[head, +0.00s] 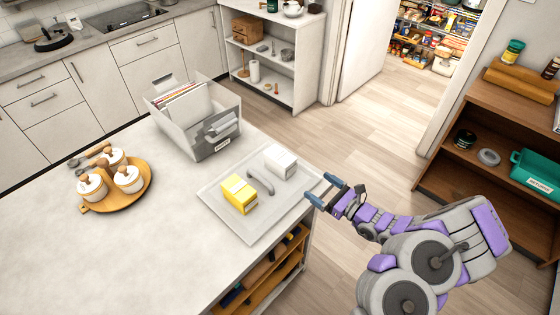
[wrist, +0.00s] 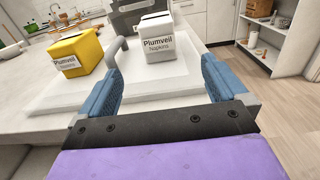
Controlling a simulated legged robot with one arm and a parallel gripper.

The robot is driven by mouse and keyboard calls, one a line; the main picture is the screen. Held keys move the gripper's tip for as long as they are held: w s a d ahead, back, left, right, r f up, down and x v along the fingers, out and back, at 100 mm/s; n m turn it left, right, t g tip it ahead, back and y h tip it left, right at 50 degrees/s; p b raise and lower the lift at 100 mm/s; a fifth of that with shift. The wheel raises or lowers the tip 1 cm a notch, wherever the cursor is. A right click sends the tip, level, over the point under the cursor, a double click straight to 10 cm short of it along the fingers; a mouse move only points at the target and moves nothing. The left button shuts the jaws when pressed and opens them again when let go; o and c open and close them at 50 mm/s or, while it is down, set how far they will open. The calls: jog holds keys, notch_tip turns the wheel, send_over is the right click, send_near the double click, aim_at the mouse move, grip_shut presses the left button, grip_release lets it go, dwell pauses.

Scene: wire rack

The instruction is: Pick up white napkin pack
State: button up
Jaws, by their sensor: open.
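The white napkin pack (head: 280,161) sits on a pale tray (head: 243,228) near the right end of the counter. In the wrist view the white napkin pack (wrist: 157,40) stands upright, labelled "Plumveil Napkins", ahead of my gripper and between the lines of its fingers. A yellow napkin pack (head: 239,194) sits on the same tray to its left; it also shows in the wrist view (wrist: 75,55). My gripper (head: 323,191) is open and empty at the tray's right edge, apart from both packs. Its blue fingers (wrist: 160,85) show in the wrist view.
A grey curved handle (head: 262,183) stands on the tray between the two packs. A grey file box (head: 196,122) stands behind the tray. A round wooden tray with white jars (head: 116,184) is at the left. The floor right of the counter is clear.

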aim_at(291, 168)
jog(key=b+x, duration=0.2)
jog(key=x, duration=0.8)
jog(key=shift+w+a, duration=0.2)
jog(key=shift+w, duration=0.2)
jog(key=x, duration=0.1)
jog(key=b+x, duration=0.1)
jog(key=x, duration=0.2)
jog(key=shift+s+a+r, duration=0.15)
jog(key=shift+s+a, duration=0.05)
jog(key=shift+a, duration=0.25)
jog(key=shift+w+a+b, duration=0.35)
jog(key=shift+w+a, duration=0.1)
jog(key=shift+w, duration=0.05)
jog(key=shift+r, duration=0.1)
jog(key=shift+c, duration=0.2)
jog(key=c, duration=1)
